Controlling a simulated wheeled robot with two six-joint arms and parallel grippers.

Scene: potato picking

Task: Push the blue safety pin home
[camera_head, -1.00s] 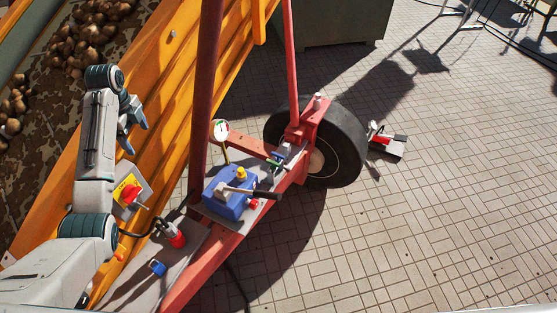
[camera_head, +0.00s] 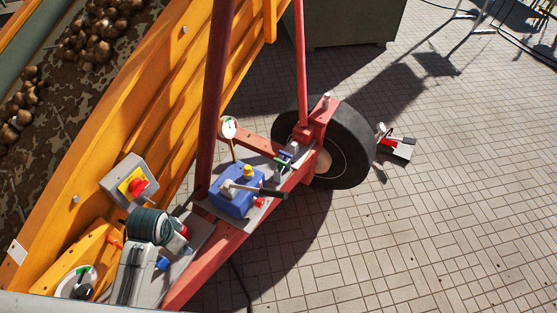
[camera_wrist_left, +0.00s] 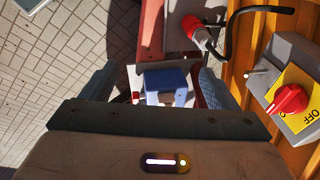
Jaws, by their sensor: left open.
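A small blue piece (camera_head: 162,263) lies low on the frame in the head view, close beside my left arm; I cannot tell for sure that it is the safety pin. A larger blue box (camera_head: 236,190) with a yellow cap and black-handled lever stands on the red frame. A blue block (camera_wrist_left: 165,82), seemingly this box, shows between the fingers in the left wrist view. My left gripper (camera_wrist_left: 154,82) is open and empty, with the block beyond its fingers. In the head view only part of my left arm shows. My right gripper is out of view.
A red rotary switch (camera_head: 138,187) on a yellow plate and a red-and-white plug (camera_head: 182,235) are close to my arm. An orange panel (camera_head: 140,110) rises at left. A gauge (camera_head: 229,127), red posts and a wheel (camera_head: 345,150) stand farther off. Paving at right is mostly clear.

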